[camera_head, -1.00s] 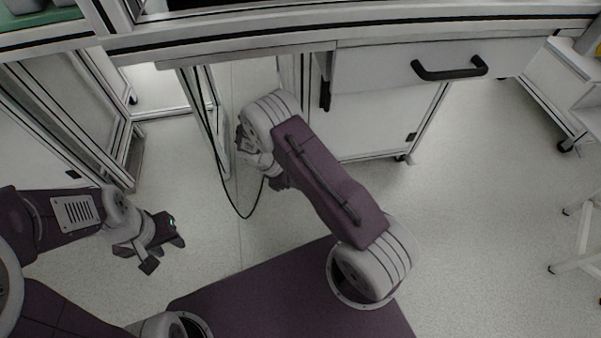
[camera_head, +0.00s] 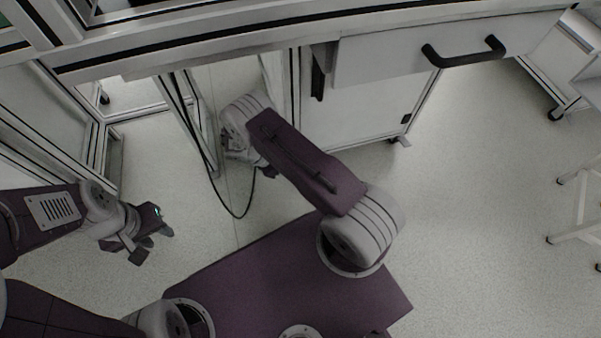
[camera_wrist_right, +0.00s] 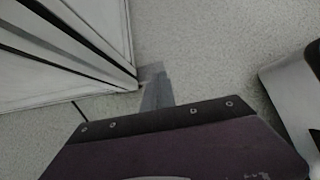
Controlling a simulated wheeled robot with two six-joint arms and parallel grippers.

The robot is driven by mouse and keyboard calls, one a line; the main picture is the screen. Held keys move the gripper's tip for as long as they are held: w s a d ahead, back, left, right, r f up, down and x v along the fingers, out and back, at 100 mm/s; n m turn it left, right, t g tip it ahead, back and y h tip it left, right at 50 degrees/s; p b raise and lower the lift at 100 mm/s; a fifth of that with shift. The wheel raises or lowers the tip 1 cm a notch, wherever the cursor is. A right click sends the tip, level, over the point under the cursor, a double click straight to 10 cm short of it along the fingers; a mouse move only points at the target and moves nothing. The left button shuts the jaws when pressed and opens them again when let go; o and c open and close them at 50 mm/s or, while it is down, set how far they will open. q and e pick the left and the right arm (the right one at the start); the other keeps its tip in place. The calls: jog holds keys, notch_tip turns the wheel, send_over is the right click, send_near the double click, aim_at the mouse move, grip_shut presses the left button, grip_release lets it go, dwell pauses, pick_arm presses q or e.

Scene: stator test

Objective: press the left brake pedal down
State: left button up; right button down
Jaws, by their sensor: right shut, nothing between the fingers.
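I cannot make out a brake pedal in either view. My right arm reaches forward under the bench in the head view, and its gripper is mostly hidden there behind its own wrist. In the right wrist view the right gripper (camera_wrist_right: 157,92) is shut with nothing held, its fingers pointing over the floor close to the lower corner of a white, metal-edged panel (camera_wrist_right: 65,50). My left gripper (camera_head: 152,244) hangs open and empty over bare floor at the left of the head view.
The bench edge (camera_head: 250,35) crosses the top, with a drawer and black handle (camera_head: 464,52) at right. A cabinet on castors (camera_head: 360,110) stands below it. A dark cable (camera_head: 232,212) loops down beside my right wrist.

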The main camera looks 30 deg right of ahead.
jog(key=shift+b+x, duration=0.6)
jog(key=shift+x, duration=1.2)
jog(key=shift+f+b, duration=0.65)
jog(key=shift+f, duration=0.15)
jog(key=a, duration=0.2)
jog(key=a+r, duration=0.1)
jog(key=shift+w, duration=0.3)
